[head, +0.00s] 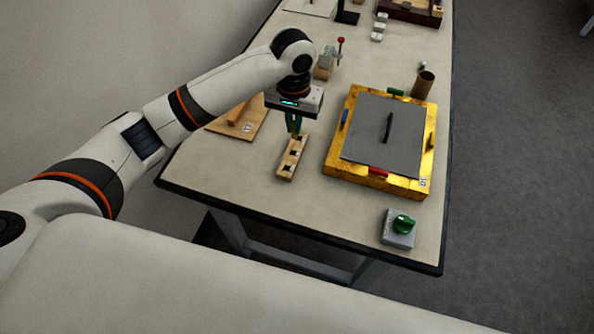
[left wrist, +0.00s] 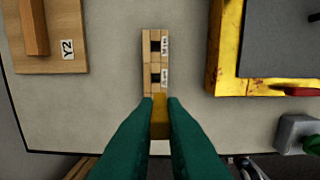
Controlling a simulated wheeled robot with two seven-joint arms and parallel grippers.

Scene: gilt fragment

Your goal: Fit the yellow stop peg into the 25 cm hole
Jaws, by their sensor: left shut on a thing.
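My left gripper (head: 294,122) points down over the table with its green fingers shut on the yellow stop peg. In the left wrist view the peg (left wrist: 160,117) shows as a yellow block between the fingertips (left wrist: 160,101). A light wooden strip with dark square holes (head: 287,170) lies flat below the gripper. In the left wrist view the strip (left wrist: 148,62) shows two holes, with small labels beside them too blurred to read surely. The peg covers the strip's near end there. I cannot tell whether the peg touches the strip or hangs above it. My right gripper is not in view.
Right of the strip stands a yellow framed box with a grey top (head: 362,139) and a dark handle. A grey block with a green knob (head: 404,224) sits near the front edge. A wooden board (head: 222,127) lies left, a brown cup (head: 423,84) at the back right.

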